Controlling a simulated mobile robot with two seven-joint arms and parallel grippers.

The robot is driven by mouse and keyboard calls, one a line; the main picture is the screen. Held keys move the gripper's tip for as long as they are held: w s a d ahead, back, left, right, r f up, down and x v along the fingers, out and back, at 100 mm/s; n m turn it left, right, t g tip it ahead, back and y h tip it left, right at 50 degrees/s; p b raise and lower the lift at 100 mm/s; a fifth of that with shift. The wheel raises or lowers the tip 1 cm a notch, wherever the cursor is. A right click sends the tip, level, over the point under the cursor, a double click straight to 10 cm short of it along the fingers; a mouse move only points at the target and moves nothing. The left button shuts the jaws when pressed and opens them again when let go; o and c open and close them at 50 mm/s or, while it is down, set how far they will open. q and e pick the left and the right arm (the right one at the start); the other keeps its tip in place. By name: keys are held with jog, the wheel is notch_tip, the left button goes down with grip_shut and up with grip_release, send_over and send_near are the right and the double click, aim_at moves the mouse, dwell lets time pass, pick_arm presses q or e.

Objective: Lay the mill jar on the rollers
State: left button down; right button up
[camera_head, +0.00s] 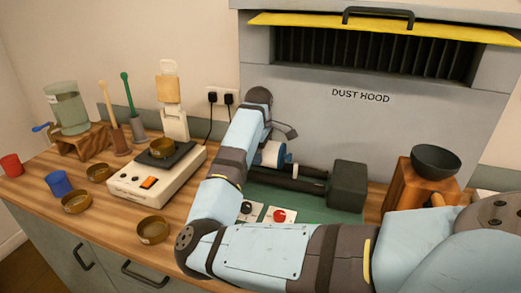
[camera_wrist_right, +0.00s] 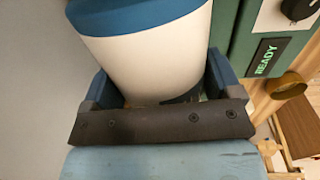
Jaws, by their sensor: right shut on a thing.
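The mill jar (camera_head: 271,153) is white with a blue band and lies roughly sideways at the rollers (camera_head: 287,179), partly hidden by my right arm. My right gripper (camera_head: 280,140) is shut on the jar. In the right wrist view the jar (camera_wrist_right: 150,55) fills the space between the two blue fingers. The rollers are dark bars on a green base (camera_head: 320,206), running left from a dark grey box (camera_head: 348,185). I cannot tell whether the jar touches the rollers. My left gripper is not in view.
The dust hood (camera_head: 370,120) stands behind the rollers. A white scale (camera_head: 155,182) and several brass bowls are at left. A dark bowl (camera_head: 436,160) stands on a wooden block at right. A red knob (camera_head: 279,215) sits at the green base's front; a READY display (camera_wrist_right: 265,57) shows in the wrist view.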

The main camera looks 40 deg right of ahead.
jog(key=shift+f+b, duration=0.35)
jog(key=shift+b, duration=0.25)
dwell(0.3)
jog(key=o, duration=1)
jog(key=shift+o, duration=0.2)
jog(key=shift+r, duration=0.1)
jog(key=shift+r+p, duration=0.85)
jog(key=shift+r, duration=2.15)
jog(key=shift+r+p, duration=0.3)
jog(key=shift+r, duration=1.15)
jog(key=shift+f, duration=0.1)
